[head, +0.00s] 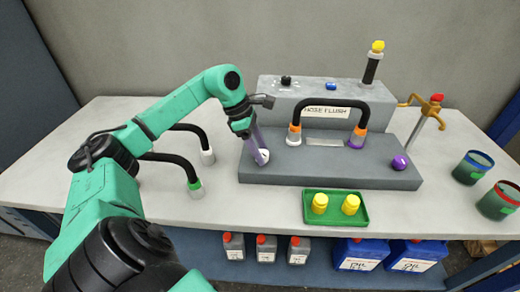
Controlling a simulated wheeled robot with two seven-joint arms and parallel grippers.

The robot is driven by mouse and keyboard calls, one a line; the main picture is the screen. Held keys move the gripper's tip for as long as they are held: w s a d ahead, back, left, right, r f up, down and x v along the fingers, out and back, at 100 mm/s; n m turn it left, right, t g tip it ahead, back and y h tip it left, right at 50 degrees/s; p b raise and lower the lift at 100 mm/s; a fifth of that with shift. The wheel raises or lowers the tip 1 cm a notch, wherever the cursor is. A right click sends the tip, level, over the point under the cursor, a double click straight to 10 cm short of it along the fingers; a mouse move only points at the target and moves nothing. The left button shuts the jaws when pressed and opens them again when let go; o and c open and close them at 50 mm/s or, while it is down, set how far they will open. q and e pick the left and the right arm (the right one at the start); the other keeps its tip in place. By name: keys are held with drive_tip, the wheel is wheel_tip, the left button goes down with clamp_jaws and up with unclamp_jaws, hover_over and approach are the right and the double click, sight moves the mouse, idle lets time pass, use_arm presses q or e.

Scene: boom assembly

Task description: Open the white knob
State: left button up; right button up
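The white knob (265,155) shows at the left end of the grey hose flush base (330,172), partly hidden by my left gripper. My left gripper (261,154) comes down from above with its fingertips at the white knob. I cannot tell whether the fingers are closed on it or only beside it. My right gripper is not in view.
A purple knob (400,162) sits at the base's right end. A black hose (330,104) arches over the base. More black hoses (177,159) stand on the table's left. A green tray (335,213) with yellow pieces lies in front. Cans (473,168) stand at right.

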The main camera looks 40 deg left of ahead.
use_arm(q)
clamp_jaws()
drive_tip(key=shift+f+n+y+b, duration=0.3)
drive_tip(key=shift+n+b, duration=0.5)
drive_tip(key=shift+b, duration=0.25)
drive_tip(key=shift+s+n+t+y+b, duration=0.1)
drive_tip(key=shift+n+t+y+b, duration=0.3)
drive_tip(key=shift+n+b, duration=0.65)
drive_tip(key=shift+d+r+n+t+y+b, duration=0.1)
drive_tip(key=shift+n+t+y+b, duration=0.1)
drive_tip(key=shift+n, duration=0.4)
drive_tip(key=shift+r+n+t+y+b, duration=0.1)
drive_tip(key=shift+n+b, duration=0.05)
drive_tip(key=shift+n, duration=0.4)
drive_tip(key=shift+n+y, duration=0.3)
drive_tip(key=shift+n, duration=0.6)
drive_tip(key=o, duration=0.5)
unclamp_jaws()
drive_tip(key=shift+r, duration=0.1)
